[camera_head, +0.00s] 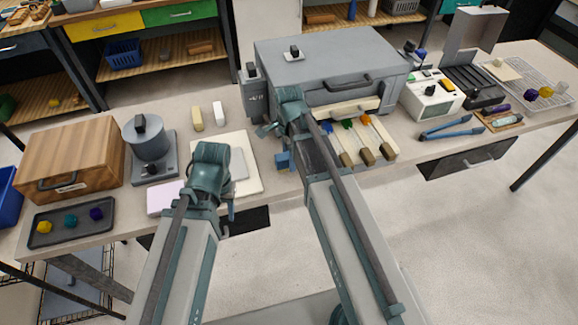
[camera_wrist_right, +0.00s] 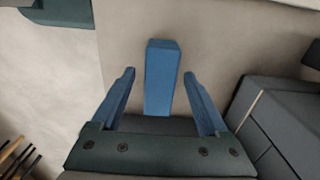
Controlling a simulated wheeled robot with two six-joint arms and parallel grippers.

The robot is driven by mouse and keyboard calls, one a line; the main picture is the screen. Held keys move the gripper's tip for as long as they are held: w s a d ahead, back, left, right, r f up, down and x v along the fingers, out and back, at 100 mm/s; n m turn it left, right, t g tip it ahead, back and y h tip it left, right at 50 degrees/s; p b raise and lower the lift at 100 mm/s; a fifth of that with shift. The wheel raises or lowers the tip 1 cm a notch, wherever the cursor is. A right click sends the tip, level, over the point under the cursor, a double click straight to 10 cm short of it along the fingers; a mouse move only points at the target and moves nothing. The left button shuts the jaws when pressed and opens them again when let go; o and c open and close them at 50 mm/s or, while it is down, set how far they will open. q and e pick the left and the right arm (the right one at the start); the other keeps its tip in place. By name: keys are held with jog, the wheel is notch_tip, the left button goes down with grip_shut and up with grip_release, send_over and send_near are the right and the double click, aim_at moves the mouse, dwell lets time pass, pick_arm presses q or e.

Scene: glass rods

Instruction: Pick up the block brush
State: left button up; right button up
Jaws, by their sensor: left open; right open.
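A blue block (camera_head: 283,160), which may be the block brush, stands near the table's front edge, partly hidden by my right arm. In the right wrist view a plain blue block (camera_wrist_right: 163,72) lies between the two blue fingers of my right gripper (camera_wrist_right: 159,74), with a gap on each side. No bristles can be made out. In the head view my right gripper (camera_head: 267,130) is open over the table before the grey oven. My left gripper (camera_head: 229,214) is open and empty, low in front of the table edge near the pink pad.
A grey oven (camera_head: 330,65) stands behind my right gripper. A cream board (camera_head: 251,180), a pink pad (camera_head: 163,198), a yellow block (camera_head: 197,119) and a white block (camera_head: 219,113) lie to the left.

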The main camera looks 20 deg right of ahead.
jog(key=shift+f, duration=0.5)
jog(key=shift+f+b, duration=0.25)
jog(key=shift+b, duration=0.1)
jog(key=shift+c, duration=0.3)
grip_shut()
